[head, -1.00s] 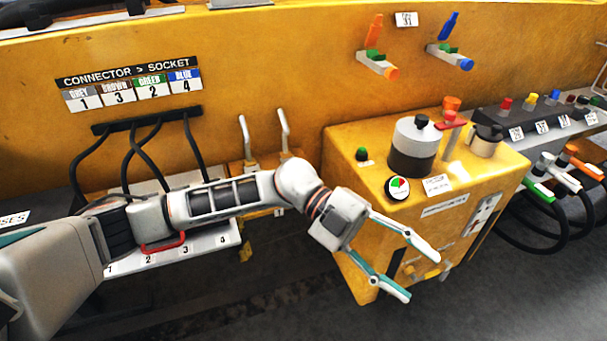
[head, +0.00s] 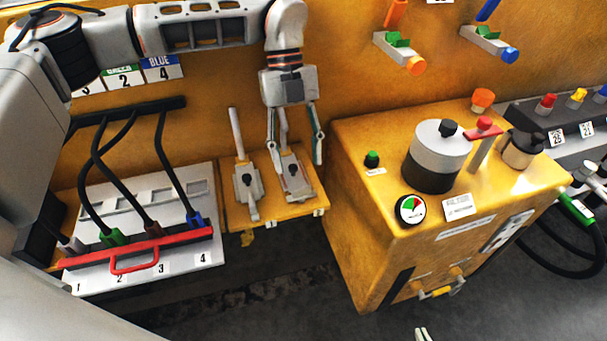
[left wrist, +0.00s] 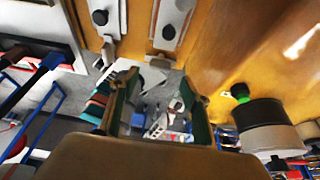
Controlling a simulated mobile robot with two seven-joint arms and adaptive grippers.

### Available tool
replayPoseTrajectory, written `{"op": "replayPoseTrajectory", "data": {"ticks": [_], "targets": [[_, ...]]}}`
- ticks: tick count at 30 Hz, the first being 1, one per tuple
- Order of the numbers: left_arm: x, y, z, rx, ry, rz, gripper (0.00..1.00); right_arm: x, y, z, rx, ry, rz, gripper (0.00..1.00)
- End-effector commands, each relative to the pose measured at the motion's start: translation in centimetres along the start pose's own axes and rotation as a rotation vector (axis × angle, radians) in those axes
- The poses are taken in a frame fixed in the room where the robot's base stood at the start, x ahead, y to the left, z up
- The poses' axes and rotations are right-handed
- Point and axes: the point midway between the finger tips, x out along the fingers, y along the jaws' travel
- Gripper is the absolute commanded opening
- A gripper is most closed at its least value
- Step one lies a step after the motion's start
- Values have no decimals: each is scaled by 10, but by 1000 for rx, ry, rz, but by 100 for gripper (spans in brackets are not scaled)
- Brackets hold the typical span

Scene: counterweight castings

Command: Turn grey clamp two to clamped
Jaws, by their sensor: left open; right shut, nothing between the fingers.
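Two grey clamps stand side by side on a yellow ledge: a left one (head: 246,182) and a right one (head: 297,184). No number is readable on either. The left clamp's handle (head: 236,132) stands up. The right clamp's handle is mostly hidden by my left gripper (head: 295,150), which is open and points down in front of the panel, just above the right clamp. I cannot tell whether a finger touches the handle. In the left wrist view, the open fingers (left wrist: 160,112) show with nothing clear between them. A tip of my right gripper (head: 422,334) shows at the bottom edge.
To the right stands a yellow box (head: 350,215) with a grey cylinder (head: 436,158), gauge and red-handled lever. To the left, a socket tray (head: 185,258) holds plugged cables behind a red bar (head: 135,250). Blue and orange valve handles are on the panel above.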

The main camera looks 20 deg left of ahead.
Motion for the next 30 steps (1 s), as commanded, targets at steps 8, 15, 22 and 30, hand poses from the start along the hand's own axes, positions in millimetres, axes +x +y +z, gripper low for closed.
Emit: {"op": "replayPoseTrajectory", "data": {"ticks": [8,15,22,30], "targets": [[43,0,-1,3,4,1,47,0,-3,10,0,-19,-5,0],[63,0,-1,3,3,-1,47,2,0,-2,-2,2,0,0],[64,0,-1,2,3,-1,47,2,1,-5,-1,8,1,0],[64,0,-1,2,3,-1,9,1,0,-1,-1,2,0,0]]}}
